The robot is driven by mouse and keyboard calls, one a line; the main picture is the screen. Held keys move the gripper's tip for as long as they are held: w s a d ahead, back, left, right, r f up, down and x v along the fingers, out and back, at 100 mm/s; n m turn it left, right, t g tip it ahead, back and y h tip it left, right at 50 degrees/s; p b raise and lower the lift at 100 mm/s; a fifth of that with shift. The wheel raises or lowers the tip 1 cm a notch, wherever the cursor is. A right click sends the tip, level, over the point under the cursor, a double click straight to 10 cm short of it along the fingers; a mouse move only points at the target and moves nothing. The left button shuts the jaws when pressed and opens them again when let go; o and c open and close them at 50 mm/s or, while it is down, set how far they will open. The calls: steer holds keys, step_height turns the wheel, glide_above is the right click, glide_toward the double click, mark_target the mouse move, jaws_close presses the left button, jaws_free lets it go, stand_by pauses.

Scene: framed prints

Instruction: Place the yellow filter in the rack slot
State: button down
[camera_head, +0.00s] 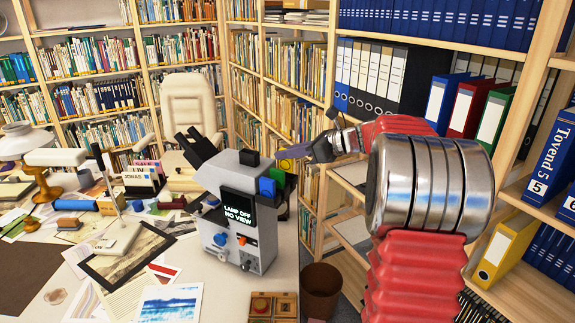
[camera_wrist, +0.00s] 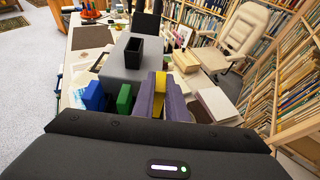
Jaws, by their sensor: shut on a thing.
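The yellow filter (camera_head: 284,164) is between the purple fingers of my gripper (camera_head: 297,152), at the right side of the grey device (camera_head: 228,190). In the wrist view the yellow filter (camera_wrist: 159,82) shows between the fingers (camera_wrist: 158,100), mostly covered by them. A blue filter (camera_wrist: 94,96) and a green filter (camera_wrist: 124,98) stand upright to its left, against the device's side. They also show in the head view, blue (camera_head: 267,187) in front of green (camera_head: 278,176). The rack slot under the yellow filter is hidden, so I cannot tell whether the filter is seated.
The device's screen (camera_head: 239,206) reads "LAMP OFF NO VIEW". A black open box (camera_wrist: 132,52) sits on its top. A wooden holder (camera_head: 272,305) lies at the desk's front edge. A bin (camera_head: 320,290) and shelves (camera_head: 515,245) stand to the right. Papers and prints cover the desk's left.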

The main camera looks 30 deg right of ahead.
mark_target(287, 171)
steer(key=shift+f, duration=1.9)
steer(key=shift+f, duration=0.1)
steer(key=c, duration=1.8)
jaws_free()
steer(key=shift+o, duration=0.2)
steer(key=v, duration=1.2)
steer(key=shift+a, duration=0.15)
